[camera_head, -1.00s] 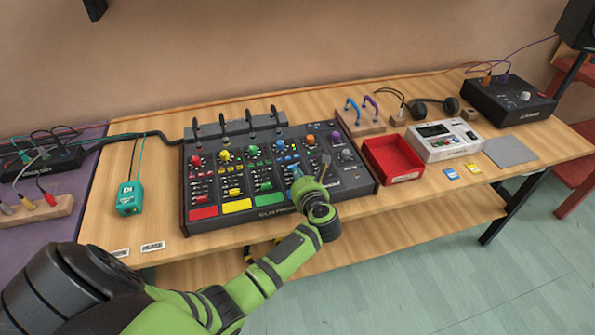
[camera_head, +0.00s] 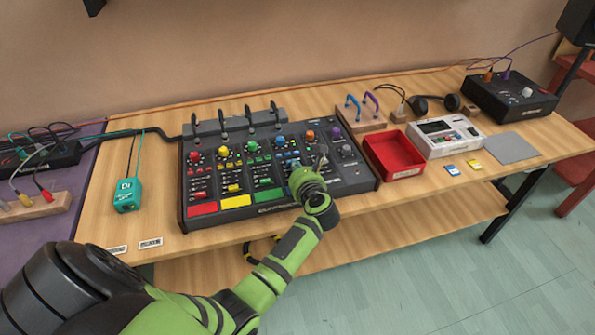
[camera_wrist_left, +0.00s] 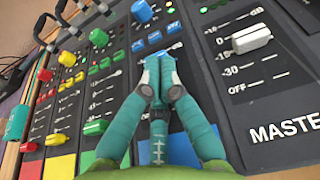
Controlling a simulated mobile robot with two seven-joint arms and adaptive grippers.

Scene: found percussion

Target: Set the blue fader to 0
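The mixer (camera_head: 358,186) stands on the wooden table, with red, yellow, green and blue channels. My left gripper (camera_wrist_left: 159,72) is low over the blue channel, beside the white master fader (camera_wrist_left: 251,38). Its two teal fingers are together at the tips. Blue buttons (camera_wrist_left: 155,37) show just beyond the fingertips. In the head view my left gripper (camera_head: 296,168) reaches the same channel and its fingers are mostly covered by my wrist. My right gripper is out of view.
The green fader (camera_wrist_left: 95,127) and yellow fader (camera_wrist_left: 55,140) stand left of my gripper. Knobs rise farther up the panel. A red tray (camera_head: 408,174) and a white device (camera_head: 445,138) are right of the mixer. A teal box (camera_head: 127,196) is left.

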